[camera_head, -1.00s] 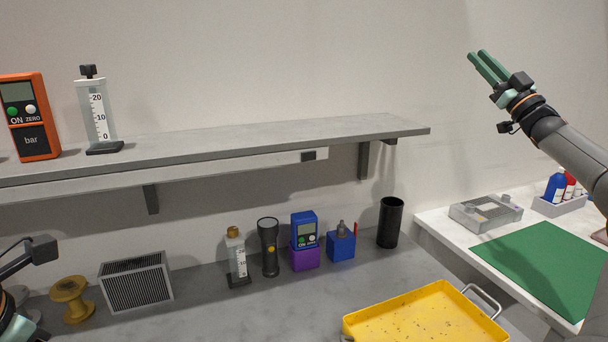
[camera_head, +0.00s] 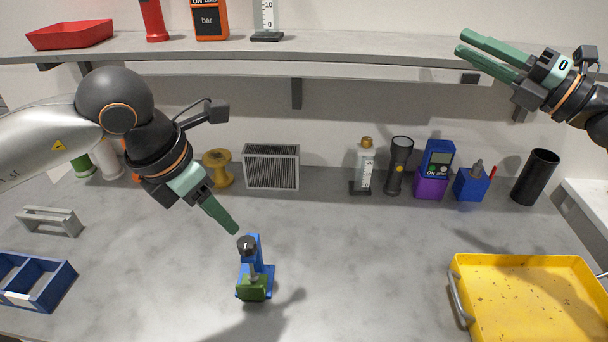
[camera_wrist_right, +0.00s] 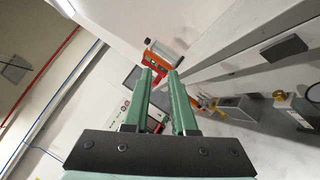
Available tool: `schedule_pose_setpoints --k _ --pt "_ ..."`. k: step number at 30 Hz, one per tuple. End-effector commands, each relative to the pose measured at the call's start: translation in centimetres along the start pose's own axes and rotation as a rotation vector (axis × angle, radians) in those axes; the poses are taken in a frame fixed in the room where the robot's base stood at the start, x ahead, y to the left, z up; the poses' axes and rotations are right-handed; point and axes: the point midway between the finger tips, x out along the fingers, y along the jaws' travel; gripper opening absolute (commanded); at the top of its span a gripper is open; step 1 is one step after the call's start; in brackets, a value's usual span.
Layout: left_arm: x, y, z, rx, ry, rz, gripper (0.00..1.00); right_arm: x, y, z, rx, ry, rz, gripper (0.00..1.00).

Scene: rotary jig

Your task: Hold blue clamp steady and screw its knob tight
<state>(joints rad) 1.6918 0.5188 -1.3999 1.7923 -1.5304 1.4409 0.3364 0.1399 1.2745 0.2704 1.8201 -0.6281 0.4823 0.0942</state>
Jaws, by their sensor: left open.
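The blue clamp (camera_head: 256,271) stands on the grey bench in the lower middle of the head view. Its dark knob (camera_head: 246,244) is at the top, and a green block (camera_head: 253,288) sits at its front. My left gripper (camera_head: 233,230) is just above and left of the clamp, pointing down at it. It is open; one finger hides the other, and I see no contact with the knob. My right gripper (camera_head: 459,45) is raised in front of the shelf at the upper right, far from the clamp. Its two green fingers show apart and empty in the right wrist view (camera_wrist_right: 160,80).
A yellow tray (camera_head: 460,262) lies at the right of the bench. A blue divided bin (camera_head: 66,276) is at the left. A purple-based blue meter (camera_head: 431,188), torch and black cup (camera_head: 536,178) stand along the back. The shelf (camera_head: 370,45) overhangs them. The bench right of the clamp is clear.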

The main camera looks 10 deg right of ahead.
Motion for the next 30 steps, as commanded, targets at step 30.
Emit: schedule_pose_setpoints --k 30 --pt "0.0 0.0 0.0 0.0 0.0 0.0 0.5 5.7 -9.1 -18.2 -0.752 0.275 0.165 0.25"
